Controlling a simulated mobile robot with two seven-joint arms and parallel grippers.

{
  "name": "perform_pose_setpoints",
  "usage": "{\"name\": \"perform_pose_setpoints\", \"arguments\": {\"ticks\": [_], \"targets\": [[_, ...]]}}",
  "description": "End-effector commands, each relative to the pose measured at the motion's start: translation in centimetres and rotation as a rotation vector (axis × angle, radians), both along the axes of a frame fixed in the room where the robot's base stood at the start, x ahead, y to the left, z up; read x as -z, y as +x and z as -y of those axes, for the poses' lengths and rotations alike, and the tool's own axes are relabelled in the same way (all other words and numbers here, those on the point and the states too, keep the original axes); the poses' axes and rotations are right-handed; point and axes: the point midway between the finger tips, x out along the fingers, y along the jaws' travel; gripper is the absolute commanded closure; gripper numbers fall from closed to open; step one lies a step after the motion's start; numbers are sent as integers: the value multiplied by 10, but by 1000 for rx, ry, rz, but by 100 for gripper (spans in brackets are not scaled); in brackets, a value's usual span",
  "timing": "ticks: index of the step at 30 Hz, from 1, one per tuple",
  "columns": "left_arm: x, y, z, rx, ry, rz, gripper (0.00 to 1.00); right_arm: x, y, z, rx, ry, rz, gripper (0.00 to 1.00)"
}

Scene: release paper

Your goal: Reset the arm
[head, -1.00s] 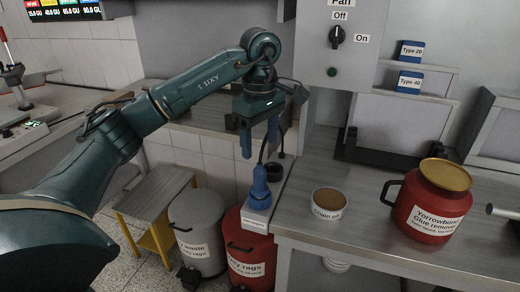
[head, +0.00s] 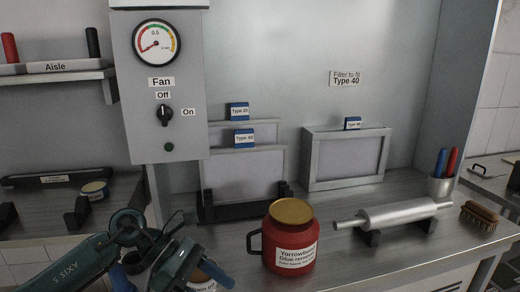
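My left arm comes in at the lower left, dark green and folded low. One blue finger shows clearly. The other is not clear, so I cannot tell how far the fingers are apart. I see nothing held. My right gripper is out of view.
The pot with its yellow lid stands upright on the metal bench (head: 375,265). A metal roller (head: 395,213) rests on dark supports to its right, beside a brush (head: 480,215) and a pen cup (head: 440,187). The fan panel (head: 165,85) and framed filters (head: 346,158) stand behind.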

Motion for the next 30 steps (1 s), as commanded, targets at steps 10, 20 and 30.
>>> {"name": "perform_pose_setpoints", "arguments": {"ticks": [10, 20, 30], "targets": [[-40, -18, 64, -573, -894, -974, 34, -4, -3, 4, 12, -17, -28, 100], [88, -28, -23, -1359, -1435, -2133, 34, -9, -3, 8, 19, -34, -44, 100], [196, -129, -59, 1300, 1102, 1916, 34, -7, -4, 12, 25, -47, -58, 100]]}}
